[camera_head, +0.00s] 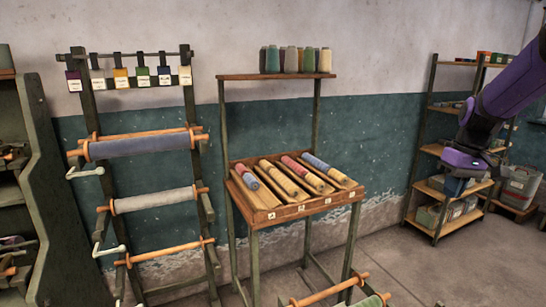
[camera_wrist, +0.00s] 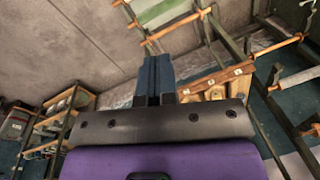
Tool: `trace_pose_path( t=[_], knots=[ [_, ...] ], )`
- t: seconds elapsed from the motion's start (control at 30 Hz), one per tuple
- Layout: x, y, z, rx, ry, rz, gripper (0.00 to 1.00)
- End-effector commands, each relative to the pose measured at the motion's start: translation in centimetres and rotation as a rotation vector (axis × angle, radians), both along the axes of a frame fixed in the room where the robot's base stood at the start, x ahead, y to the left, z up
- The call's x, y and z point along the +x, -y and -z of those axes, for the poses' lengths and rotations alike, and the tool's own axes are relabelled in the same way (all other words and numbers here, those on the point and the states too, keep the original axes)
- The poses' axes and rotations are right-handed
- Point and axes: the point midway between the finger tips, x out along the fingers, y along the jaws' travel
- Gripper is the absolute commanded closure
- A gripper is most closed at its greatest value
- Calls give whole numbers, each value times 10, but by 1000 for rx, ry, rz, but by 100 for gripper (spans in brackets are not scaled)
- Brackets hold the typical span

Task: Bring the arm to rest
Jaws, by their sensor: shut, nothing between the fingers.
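My arm (camera_head: 505,90) reaches in from the upper right in the head view, with its purple wrist end hanging in front of the right-hand shelf. My gripper (camera_wrist: 156,62) shows in the wrist view with its two dark blue fingers together and nothing between them. It touches nothing that I can see.
A slanted wooden tray (camera_head: 304,209) holds several coloured rolls on a stand, with thread spools (camera_head: 290,60) above. A rack with fabric rolls (camera_head: 139,145) stands left of it. A shelf (camera_head: 434,225) with boxes stands at right. Floor (camera_head: 480,265) shows clear at lower right.

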Motion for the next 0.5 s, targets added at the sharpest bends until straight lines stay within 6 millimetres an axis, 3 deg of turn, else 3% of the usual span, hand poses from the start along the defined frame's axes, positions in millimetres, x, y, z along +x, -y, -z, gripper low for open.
trace_pose_path(
  t=[0.03,0.2,0.5],
  knots=[
    [-10,-12,-14,-18,22,1,100],
    [-45,-44,-47,-65,82,24,100],
    [-115,-90,-86,-117,204,72,100]
  ],
)
